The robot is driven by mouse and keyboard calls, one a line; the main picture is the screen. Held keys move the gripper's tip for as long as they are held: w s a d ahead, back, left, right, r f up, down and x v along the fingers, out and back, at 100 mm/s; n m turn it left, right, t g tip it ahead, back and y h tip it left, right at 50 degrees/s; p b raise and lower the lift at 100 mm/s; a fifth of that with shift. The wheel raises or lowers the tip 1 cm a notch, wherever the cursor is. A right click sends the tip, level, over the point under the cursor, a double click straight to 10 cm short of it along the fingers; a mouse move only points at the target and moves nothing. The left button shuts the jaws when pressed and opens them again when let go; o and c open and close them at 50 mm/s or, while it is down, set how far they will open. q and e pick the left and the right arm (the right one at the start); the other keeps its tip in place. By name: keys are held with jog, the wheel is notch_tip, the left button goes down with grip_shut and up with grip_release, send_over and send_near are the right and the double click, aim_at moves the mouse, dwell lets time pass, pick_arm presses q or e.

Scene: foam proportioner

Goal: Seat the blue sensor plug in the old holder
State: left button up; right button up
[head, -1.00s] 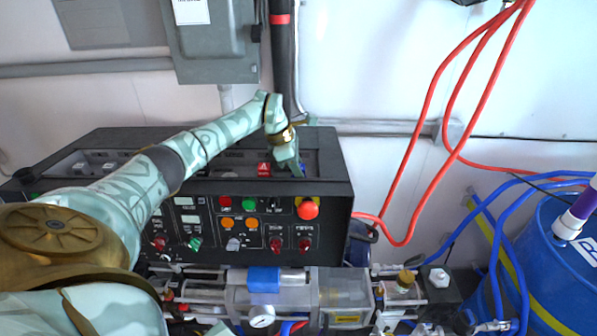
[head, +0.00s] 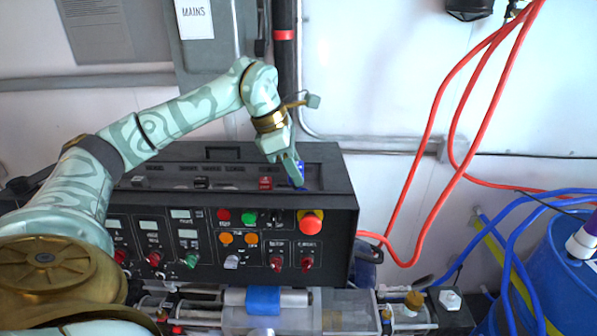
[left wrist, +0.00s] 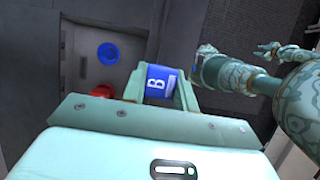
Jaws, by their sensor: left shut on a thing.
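My left gripper (head: 297,178) is shut on the blue sensor plug (head: 301,172), over the right end of the long recess in the top of the black control box (head: 338,215). In the left wrist view the blue plug (left wrist: 159,84), marked with a white B, sits between the fingers. A round blue disc (left wrist: 107,54) lies on the grey panel to its left, apart from it. I cannot tell whether this disc marks the old holder. The plug's lower end is hidden, so contact below is unclear. My right gripper is not visible.
A red plug (head: 265,183) stands in the recess left of my gripper; it also shows in the left wrist view (left wrist: 103,91). Buttons and a red stop knob (head: 311,222) are on the box front. Red hoses (head: 433,130) hang at right, clear of the arm.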

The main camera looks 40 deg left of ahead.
pick_arm(q)
jog(key=shift+s+d+r, duration=0.3)
jog(key=shift+s+d, duration=0.1)
jog(key=shift+s, duration=0.2)
jog(key=shift+s+d+r, duration=0.3)
jog(key=shift+s+d, duration=0.1)
jog(key=shift+s, duration=0.2)
jog(key=shift+s+d+r, duration=0.1)
jog(key=shift+s+r, duration=0.05)
jog(key=shift+r, duration=0.05)
notch_tip(320, 180, up, 5)
jog(key=p, duration=0.5)
jog(key=shift+s+d, duration=0.1)
